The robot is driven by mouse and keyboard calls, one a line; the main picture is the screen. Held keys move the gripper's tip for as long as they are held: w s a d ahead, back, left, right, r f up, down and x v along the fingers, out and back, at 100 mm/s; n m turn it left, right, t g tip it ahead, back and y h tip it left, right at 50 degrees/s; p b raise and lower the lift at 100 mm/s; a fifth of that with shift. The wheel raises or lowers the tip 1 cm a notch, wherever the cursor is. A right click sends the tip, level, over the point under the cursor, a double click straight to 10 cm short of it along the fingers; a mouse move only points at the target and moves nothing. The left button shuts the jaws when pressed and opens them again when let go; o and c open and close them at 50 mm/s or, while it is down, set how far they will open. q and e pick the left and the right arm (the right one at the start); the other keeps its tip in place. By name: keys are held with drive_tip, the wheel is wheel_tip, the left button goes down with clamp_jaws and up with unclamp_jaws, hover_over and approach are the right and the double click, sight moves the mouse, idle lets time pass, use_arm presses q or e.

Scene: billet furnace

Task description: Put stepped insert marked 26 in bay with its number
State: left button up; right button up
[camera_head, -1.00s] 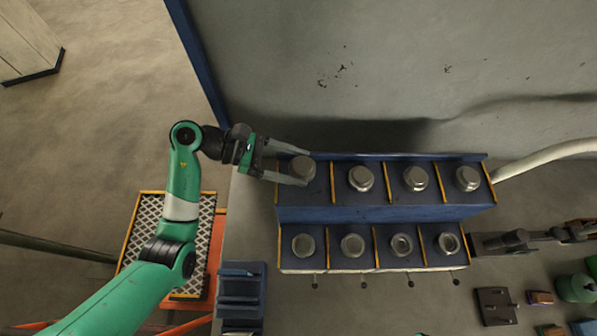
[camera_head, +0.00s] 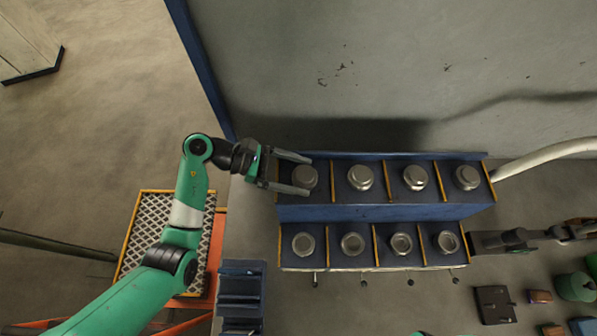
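My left gripper (camera_head: 307,176) is at the left end of the rack's upper row. Its fingers lie on both sides of a round metal stepped insert (camera_head: 304,178), which is held in or just over the leftmost upper bay. Other round metal inserts sit in the upper row, one of them beside it (camera_head: 360,177). The lower row also holds several round metal pieces, such as the leftmost one (camera_head: 303,244). No numbers can be read. My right gripper (camera_head: 474,243) is by the right end of the lower row; its finger gap does not show.
The blue two-tier rack (camera_head: 375,213) has yellow dividers between bays. A blue slotted holder (camera_head: 241,290) stands at its left front. A dark plate (camera_head: 495,305) and small items lie at lower right. A pale hose (camera_head: 545,158) runs at the right.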

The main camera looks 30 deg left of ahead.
use_arm(q)
drive_tip(key=shift+r, duration=0.15)
drive_tip(key=b+v, duration=0.1)
drive_tip(key=v, duration=1.1)
